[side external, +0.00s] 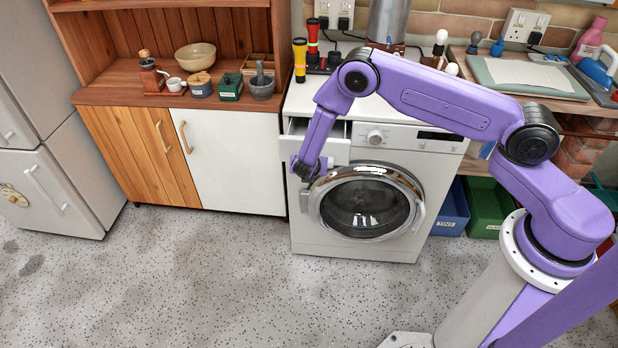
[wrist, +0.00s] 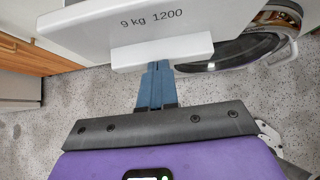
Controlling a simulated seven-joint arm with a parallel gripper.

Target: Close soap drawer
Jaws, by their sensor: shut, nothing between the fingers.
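The soap drawer (side external: 337,151) sticks out open at the washing machine's upper left, and its hollow shows behind the front panel. My purple arm crosses in front of it in the side external view. In the wrist view the white drawer front (wrist: 95,38) reads "9 kg 1200" and has a protruding white handle lip (wrist: 165,52). My gripper (wrist: 156,66) has its blue fingers together with nothing between them. The fingertips end at the lip's lower edge; whether they touch it I cannot tell. In the side external view my gripper (side external: 304,172) is at the drawer front, partly hidden.
The washing machine (side external: 350,240) has a round door (side external: 365,205) just right of and below my gripper; it also shows in the wrist view (wrist: 285,20). A wooden and white cabinet (side external: 235,165) stands to the left. The speckled floor (side external: 200,285) in front is clear.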

